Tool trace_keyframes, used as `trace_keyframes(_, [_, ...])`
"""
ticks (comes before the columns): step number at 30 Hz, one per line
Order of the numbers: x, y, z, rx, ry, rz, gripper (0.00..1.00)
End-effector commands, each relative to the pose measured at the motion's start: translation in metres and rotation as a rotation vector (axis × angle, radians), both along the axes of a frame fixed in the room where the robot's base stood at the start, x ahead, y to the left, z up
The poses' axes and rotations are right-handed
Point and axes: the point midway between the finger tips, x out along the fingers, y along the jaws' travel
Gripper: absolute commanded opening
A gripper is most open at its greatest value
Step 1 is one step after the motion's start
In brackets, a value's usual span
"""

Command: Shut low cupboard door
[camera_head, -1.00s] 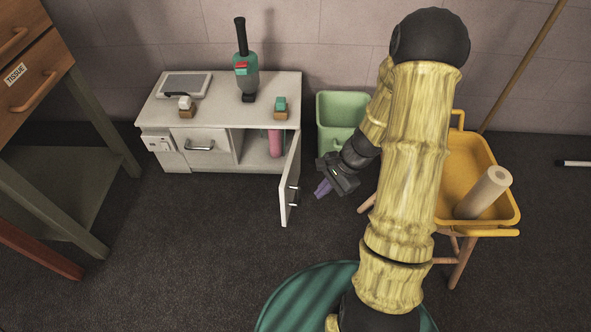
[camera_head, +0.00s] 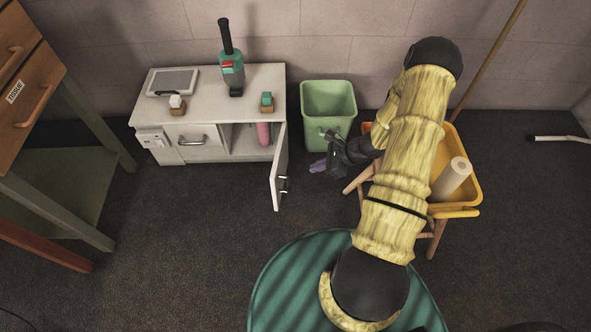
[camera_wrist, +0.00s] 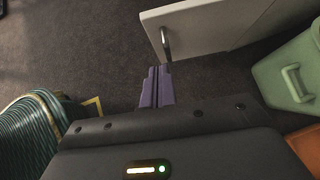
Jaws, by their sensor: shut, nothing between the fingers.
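The low white cupboard (camera_head: 209,150) stands against the back wall. Its right door (camera_head: 279,172) is swung wide open and points out into the room, with a metal handle (camera_head: 284,184) on its right-hand face. In the wrist view the door (camera_wrist: 205,25) shows at the top, with its handle (camera_wrist: 165,45) just beyond my fingertips. My gripper (camera_head: 317,166) is shut and empty, to the right of the door and apart from it. Its purple fingers (camera_wrist: 156,88) are together in the wrist view. A pink cylinder (camera_head: 264,134) stands inside the open compartment.
A green bin (camera_head: 328,103) stands right of the cupboard, behind my gripper. A yellow tray (camera_head: 462,197) on a wooden stool holds a paper roll. A wooden drawer unit (camera_head: 35,75) stands at left. The dark floor before the door is clear.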

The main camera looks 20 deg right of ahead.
Motion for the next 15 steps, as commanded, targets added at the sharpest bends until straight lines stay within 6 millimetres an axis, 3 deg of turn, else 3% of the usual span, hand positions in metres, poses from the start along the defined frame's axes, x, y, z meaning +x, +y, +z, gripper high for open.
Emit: trace_keyframes(15, [0.023, 0.051, -0.06, 0.002, 0.001, 0.004, 0.0])
